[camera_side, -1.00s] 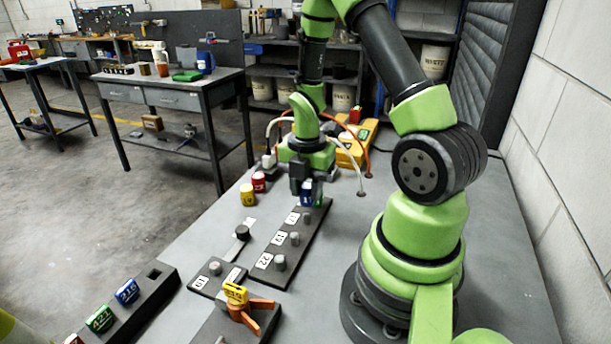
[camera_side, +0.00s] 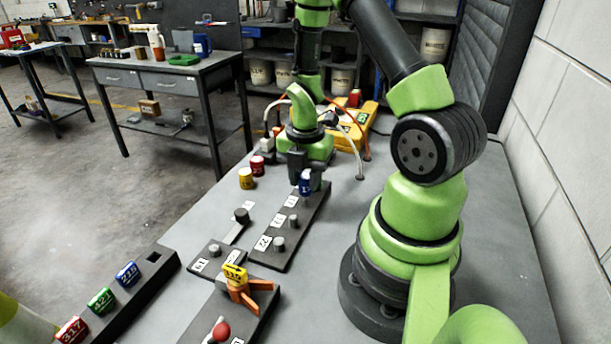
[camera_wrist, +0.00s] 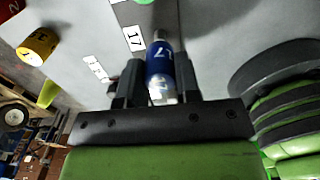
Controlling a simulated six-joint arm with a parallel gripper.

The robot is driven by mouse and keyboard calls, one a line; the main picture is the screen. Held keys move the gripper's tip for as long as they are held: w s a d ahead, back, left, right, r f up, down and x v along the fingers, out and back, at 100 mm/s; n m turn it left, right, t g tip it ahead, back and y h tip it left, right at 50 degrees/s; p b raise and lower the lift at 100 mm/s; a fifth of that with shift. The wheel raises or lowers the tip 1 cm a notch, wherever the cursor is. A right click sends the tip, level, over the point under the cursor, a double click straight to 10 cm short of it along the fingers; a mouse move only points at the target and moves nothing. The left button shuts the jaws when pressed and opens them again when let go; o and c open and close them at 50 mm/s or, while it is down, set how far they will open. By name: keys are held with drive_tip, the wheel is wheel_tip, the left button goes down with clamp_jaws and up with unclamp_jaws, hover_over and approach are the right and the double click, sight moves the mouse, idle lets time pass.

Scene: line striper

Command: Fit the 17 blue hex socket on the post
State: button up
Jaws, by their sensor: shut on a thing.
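The blue hex socket (camera_side: 306,184) is upright between the jaws of my gripper (camera_side: 300,174), at the far end of the dark post board (camera_side: 306,208). My gripper (camera_wrist: 158,76) is shut on the blue socket (camera_wrist: 158,58) in the wrist view, with a jaw on each side. A white 17 label (camera_side: 291,202) lies beside the socket; it also shows in the wrist view (camera_wrist: 133,38). The 17 post is hidden, and I cannot tell how far the socket is over it. Bare posts (camera_side: 292,221) stand by the other labels.
A yellow socket (camera_side: 246,178) and a red socket (camera_side: 257,165) stand left of my gripper. A smaller dark board (camera_side: 205,263) and an orange-handled valve (camera_side: 243,287) are nearer. A yellow box (camera_side: 355,137) with cables lies behind.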

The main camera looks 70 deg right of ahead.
sight(305, 197)
drive_tip(key=shift+f, duration=1.65)
idle(1.3)
drive_tip(key=o, duration=1.3)
drive_tip(key=shift+f, duration=0.1)
drive_tip(key=shift+c, duration=0.2)
drive_tip(key=shift+r, duration=3.55)
